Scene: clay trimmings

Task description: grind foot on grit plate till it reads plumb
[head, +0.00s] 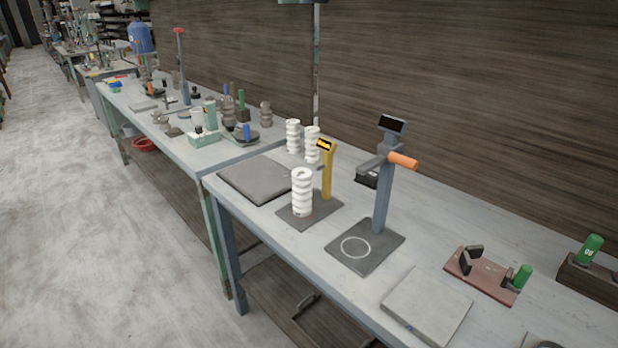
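A white ribbed clay piece (302,193) stands, apparently upright, on a dark square base (325,213) beside a yellow post (327,175). Two similar white ribbed pieces (293,136) (312,146) stand farther back. A flat light grey slab (427,304) lies at the front right, and a dark slab (250,181) lies to the left; I cannot tell for sure which is the grit plate. Neither of my grippers is in view.
A blue-grey post (382,190) with an orange handle (402,160) rises from a dark base (343,258) marked with a white ring. A reddish fixture (484,277) with a green knob sits to the right. Another cluttered bench (170,150) continues at the left. The floor (90,230) is open.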

